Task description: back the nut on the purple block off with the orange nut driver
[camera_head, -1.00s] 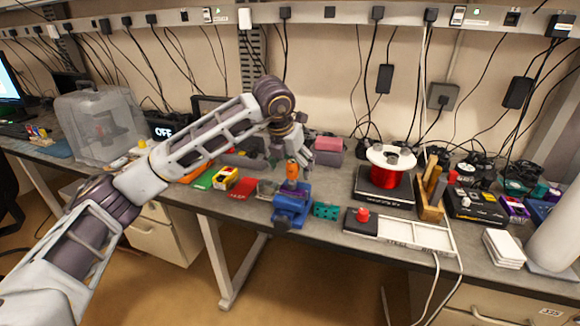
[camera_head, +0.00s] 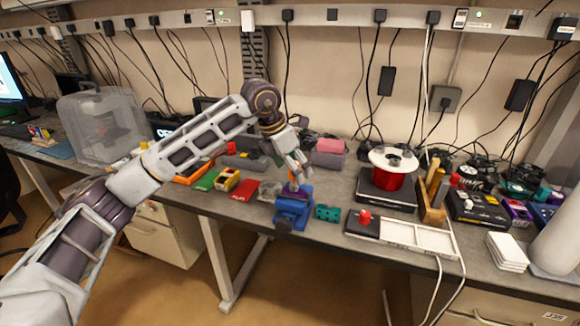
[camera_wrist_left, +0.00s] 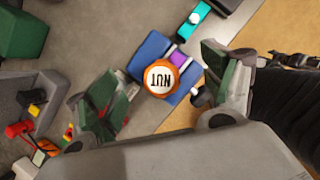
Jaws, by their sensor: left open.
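The orange nut driver (camera_head: 292,176) stands upright over the blue vise (camera_head: 292,212), partly hidden by my gripper in the head view. The nut is hidden beneath the driver. My left gripper (camera_head: 295,172) is over the driver; in the wrist view its open fingers (camera_wrist_left: 165,92) stand on either side of the driver, with gaps. My right gripper is out of view.
A teal holed block (camera_head: 327,212) lies right of the vise. A red-topped dark box (camera_head: 363,222) and white tray (camera_head: 415,236) lie farther right. A red spool (camera_head: 390,181) stands behind them. Red and green pieces lie left. The bench's front edge is close to the vise.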

